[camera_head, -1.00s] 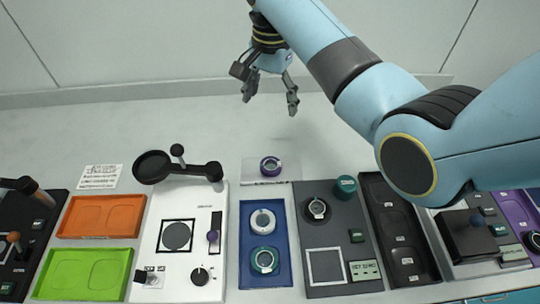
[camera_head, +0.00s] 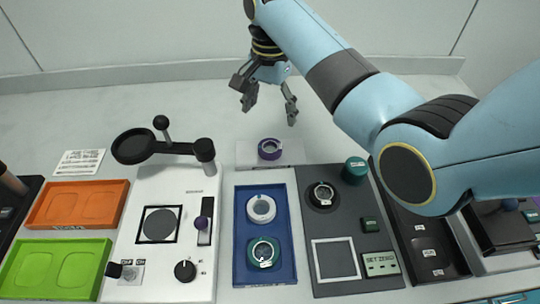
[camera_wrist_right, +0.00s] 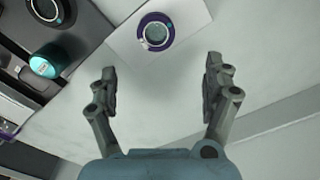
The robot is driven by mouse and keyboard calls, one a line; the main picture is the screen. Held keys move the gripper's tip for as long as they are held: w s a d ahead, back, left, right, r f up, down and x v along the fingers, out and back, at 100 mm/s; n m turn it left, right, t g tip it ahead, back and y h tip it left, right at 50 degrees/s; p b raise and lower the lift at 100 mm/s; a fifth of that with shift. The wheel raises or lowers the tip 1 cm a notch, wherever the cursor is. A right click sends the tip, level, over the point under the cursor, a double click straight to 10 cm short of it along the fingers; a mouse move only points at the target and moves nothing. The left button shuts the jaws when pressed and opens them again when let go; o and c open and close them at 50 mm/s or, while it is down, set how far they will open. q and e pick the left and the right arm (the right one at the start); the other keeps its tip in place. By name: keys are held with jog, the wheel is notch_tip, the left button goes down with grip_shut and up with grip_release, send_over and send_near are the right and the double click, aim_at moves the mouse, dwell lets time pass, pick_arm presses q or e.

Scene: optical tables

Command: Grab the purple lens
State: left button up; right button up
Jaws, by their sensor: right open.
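The purple lens (camera_head: 270,149) is a small purple ring lying on a pale square plate (camera_head: 288,158) behind the blue tray. It also shows in the right wrist view (camera_wrist_right: 156,33), ahead of the fingers and a little left of the middle. My right gripper (camera_head: 269,102) is open and empty. It hangs above and behind the lens in the head view, apart from it. Both fingers (camera_wrist_right: 162,85) show wide apart in the right wrist view, with bare table between them. My left gripper is not in view.
A blue tray (camera_head: 283,195) holds a white ring and a green ring. A dark grey device (camera_head: 345,225) with a teal knob stands right of it. A white device (camera_head: 203,262) with a black swing arm stands left. Orange and green trays lie farther left. The table behind is clear.

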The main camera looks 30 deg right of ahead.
send_over(271, 146)
jog(key=f, duration=0.2)
jog(key=w+f, duration=0.1)
jog(key=f, duration=0.1)
jog(key=shift+d+f, duration=0.15)
jog(key=shift+f, duration=0.2)
jog(key=f, duration=0.3)
jog(key=s+f, duration=0.1)
jog(key=shift+a+f, duration=0.2)
jog(key=shift+a, duration=0.05)
jog(key=shift+f, duration=0.5)
jog(key=c, duration=1.4)
jog(key=shift+r, duration=0.15)
